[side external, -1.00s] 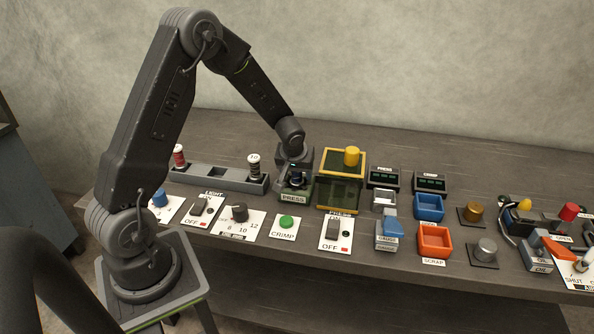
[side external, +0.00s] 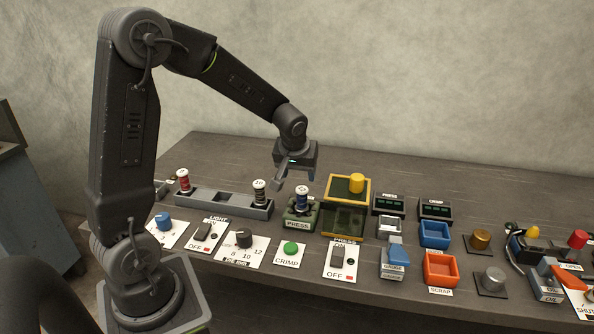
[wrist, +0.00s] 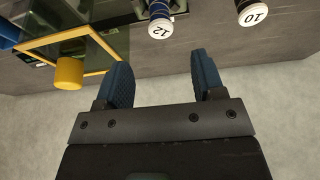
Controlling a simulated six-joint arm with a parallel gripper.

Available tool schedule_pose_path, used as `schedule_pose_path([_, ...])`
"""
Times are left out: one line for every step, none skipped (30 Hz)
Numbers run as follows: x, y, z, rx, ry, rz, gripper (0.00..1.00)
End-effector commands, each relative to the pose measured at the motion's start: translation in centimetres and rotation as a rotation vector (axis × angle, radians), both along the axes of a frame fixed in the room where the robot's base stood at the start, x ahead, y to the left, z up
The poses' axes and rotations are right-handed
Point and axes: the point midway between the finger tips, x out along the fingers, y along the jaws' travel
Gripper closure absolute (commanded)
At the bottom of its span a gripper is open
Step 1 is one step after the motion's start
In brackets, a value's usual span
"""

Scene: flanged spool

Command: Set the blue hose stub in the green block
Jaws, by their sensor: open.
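The blue hose stub (side external: 302,198) stands upright in the green block (side external: 300,219), behind the PRESS label. Its white top marked 12 shows at the top of the wrist view (wrist: 158,22). How deep it sits is hidden inside the block. My gripper (side external: 293,184) hangs above and slightly left of the stub, apart from it. Its fingers (wrist: 160,70) are open with nothing between them in the wrist view.
A yellow-framed press guard (side external: 346,207) with a yellow knob stands just right of the block. A grey rack (side external: 222,201) on the left holds a red stub (side external: 183,181) and a dark one (side external: 260,192). Switches and the green CRIMP button (side external: 290,248) line the front.

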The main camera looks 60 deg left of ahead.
Motion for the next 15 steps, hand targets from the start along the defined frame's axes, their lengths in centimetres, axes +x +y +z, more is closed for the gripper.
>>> schedule_pose_path([-0.1,-0.2,0.4,0.0,-0.003,-0.004,0.37])
schedule_pose_path([-0.3,-0.4,0.7,0.001,-0.004,-0.008,0.37])
schedule_pose_path([-0.5,-0.8,1.3,0.002,-0.005,-0.021,0.37])
schedule_pose_path([-0.7,-1.3,1.8,0.004,-0.007,-0.036,0.37])
schedule_pose_path([-1.1,-1.8,2.5,0.006,-0.01,-0.053,0.37])
schedule_pose_path([-1.7,-2.6,3.4,0.009,-0.015,-0.083,0.37])
schedule_pose_path([-2.3,-3.4,4.3,0.011,-0.017,-0.111,0.37])
schedule_pose_path([-3.0,-4.3,5.2,0.015,-0.021,-0.142,0.37])
schedule_pose_path([-4.1,-5.5,6.3,0.017,-0.024,-0.187,0.37])
schedule_pose_path([-5.0,-6.4,7.2,0.02,-0.028,-0.224,0.37])
schedule_pose_path([-6.0,-7.4,7.9,0.021,-0.031,-0.262,0.37])
schedule_pose_path([-7.3,-8.6,8.9,0.024,-0.035,-0.314,0.37])
schedule_pose_path([-8.4,-9.5,9.5,0.026,-0.041,-0.353,0.37])
schedule_pose_path([-9.4,-10.3,10.0,0.026,-0.044,-0.391,0.37])
schedule_pose_path([-10.8,-11.3,10.7,0.029,-0.05,-0.444,0.37])
